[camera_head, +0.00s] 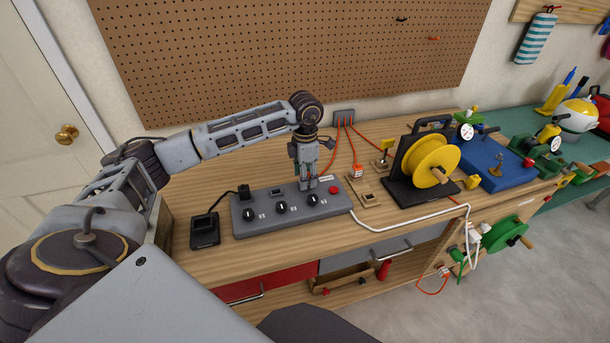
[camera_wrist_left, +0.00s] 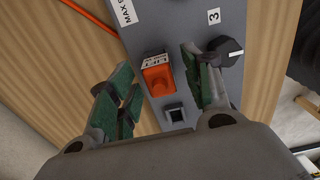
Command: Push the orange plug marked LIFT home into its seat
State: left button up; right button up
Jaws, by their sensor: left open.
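In the head view my left gripper (camera_head: 307,186) points down over the right half of the grey panel (camera_head: 255,222) and mostly hides the plug. My right gripper is not in view.
Knob 3 (camera_wrist_left: 226,51) is close to the right finger. A red button (camera_head: 335,189) is at the panel's right end. Another orange plug (camera_head: 358,172) is on the bench to the right, near a yellow reel (camera_head: 431,163). A black device (camera_head: 205,231) lies left of the panel.

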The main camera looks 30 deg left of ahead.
pick_arm(q)
jog(key=shift+r, duration=4)
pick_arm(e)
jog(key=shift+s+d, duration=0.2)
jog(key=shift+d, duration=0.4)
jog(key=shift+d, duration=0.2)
pick_arm(q)
jog(key=shift+r, duration=0.2)
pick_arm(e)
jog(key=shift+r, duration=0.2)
